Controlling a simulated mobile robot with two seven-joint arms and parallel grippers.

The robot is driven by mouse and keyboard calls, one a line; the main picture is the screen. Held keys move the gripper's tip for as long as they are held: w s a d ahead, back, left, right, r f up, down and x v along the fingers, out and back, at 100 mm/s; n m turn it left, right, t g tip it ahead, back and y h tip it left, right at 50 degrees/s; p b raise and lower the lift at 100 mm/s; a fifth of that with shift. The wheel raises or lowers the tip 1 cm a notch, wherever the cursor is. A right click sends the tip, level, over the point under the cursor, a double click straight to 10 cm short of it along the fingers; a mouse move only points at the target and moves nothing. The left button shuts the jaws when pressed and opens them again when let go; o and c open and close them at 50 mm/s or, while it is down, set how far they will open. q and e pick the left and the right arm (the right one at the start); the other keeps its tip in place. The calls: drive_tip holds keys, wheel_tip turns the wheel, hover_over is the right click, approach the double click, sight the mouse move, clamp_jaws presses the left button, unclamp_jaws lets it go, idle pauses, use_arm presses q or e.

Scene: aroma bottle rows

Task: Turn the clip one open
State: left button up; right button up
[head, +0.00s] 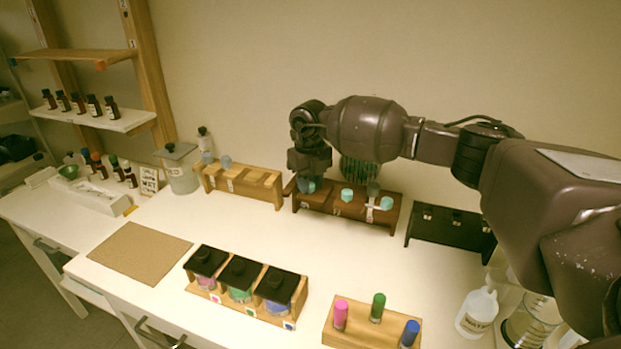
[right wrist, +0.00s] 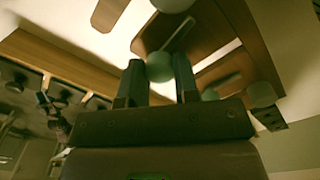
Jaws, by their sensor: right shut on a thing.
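A dark brown wooden rack (head: 330,209) stands at the back of the white table and carries several teal round knobs. My right gripper (head: 309,180) reaches down at the rack's left end. It is shut on a teal knob (right wrist: 159,67), which shows between the two fingertips in the right wrist view. In the head view this knob (head: 307,186) is partly hidden by the gripper. Another teal knob (head: 347,195) and one with a pale lever (head: 386,203) are to the right, clear of the gripper. I cannot read which is clip one. My left gripper is not in view.
A light wooden rack (head: 245,192) stands to the left and a black rack (head: 450,241) to the right. In front are a rack of black-lidded jars (head: 240,270), a block with coloured vials (head: 368,335), a brown mat (head: 138,253) and a white bottle (head: 477,312). The table's middle is clear.

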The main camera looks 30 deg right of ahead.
drive_tip(key=shift+w+r+m, duration=0.1)
drive_tip(key=shift+r+m, duration=0.05)
drive_tip(key=shift+m, duration=0.55)
drive_tip(key=shift+p, duration=0.3)
drive_tip(key=o, duration=0.9)
wheel_tip(320, 180, up, 11)
drive_tip(key=shift+f+b, duration=0.15)
drive_tip(key=shift+b, duration=0.15)
drive_tip(key=shift+f, duration=0.1)
